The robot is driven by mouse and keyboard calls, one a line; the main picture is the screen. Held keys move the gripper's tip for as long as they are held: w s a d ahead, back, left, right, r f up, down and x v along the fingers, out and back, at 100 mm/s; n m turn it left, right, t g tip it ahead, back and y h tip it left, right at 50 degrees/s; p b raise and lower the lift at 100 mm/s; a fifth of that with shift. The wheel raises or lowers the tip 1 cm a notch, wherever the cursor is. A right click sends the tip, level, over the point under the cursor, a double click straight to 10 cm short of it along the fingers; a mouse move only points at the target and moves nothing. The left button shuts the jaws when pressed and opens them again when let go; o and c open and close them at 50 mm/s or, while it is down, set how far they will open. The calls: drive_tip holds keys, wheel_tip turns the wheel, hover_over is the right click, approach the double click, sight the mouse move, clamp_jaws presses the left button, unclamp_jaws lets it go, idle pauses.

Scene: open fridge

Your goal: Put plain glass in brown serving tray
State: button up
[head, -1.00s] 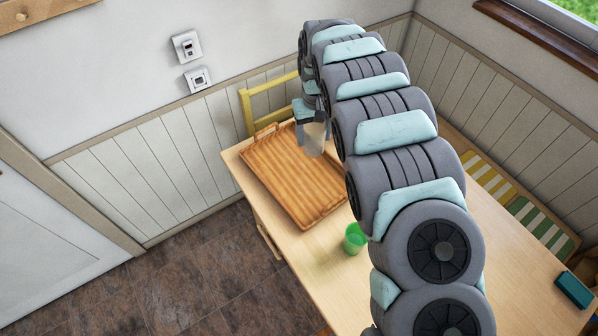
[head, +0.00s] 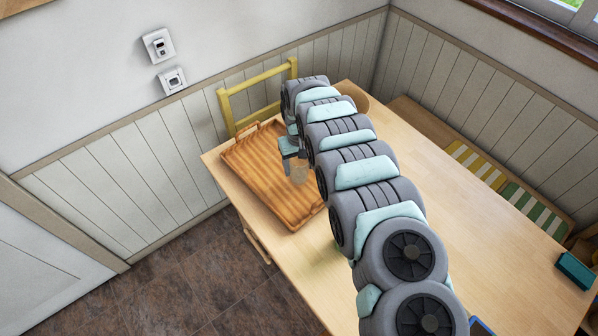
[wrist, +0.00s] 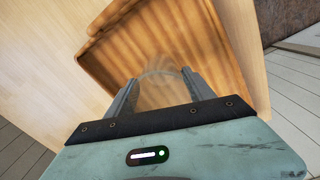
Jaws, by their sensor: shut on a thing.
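The plain glass (head: 299,174) is clear and see-through, and it shows faintly between my fingers in the wrist view (wrist: 160,82). My gripper (head: 292,153) is shut on it; the two fingers (wrist: 157,88) stand on either side of the glass. The brown serving tray (head: 262,180) lies on the table, with slatted wood and raised edges. It fills the middle of the wrist view (wrist: 190,35) behind the glass. The glass appears over the tray's right part in the head view. I cannot tell whether its base touches the tray.
The pale wooden table (head: 455,215) has free room to the right of my arm. A yellow chair (head: 258,85) stands behind the tray. A brown round thing (head: 356,92) is partly hidden behind my arm. A teal box (head: 574,270) sits at the right. No fridge shows.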

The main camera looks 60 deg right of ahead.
drive_tip(key=shift+f+b, duration=0.3)
drive_tip(key=shift+f, duration=1.4)
drive_tip(key=shift+f, duration=0.2)
drive_tip(key=o, duration=1.8)
drive_tip(key=shift+r, duration=0.1)
wheel_tip(320, 180, up, 12)
drive_tip(key=p, duration=0.1)
drive_tip(key=shift+r, duration=0.1)
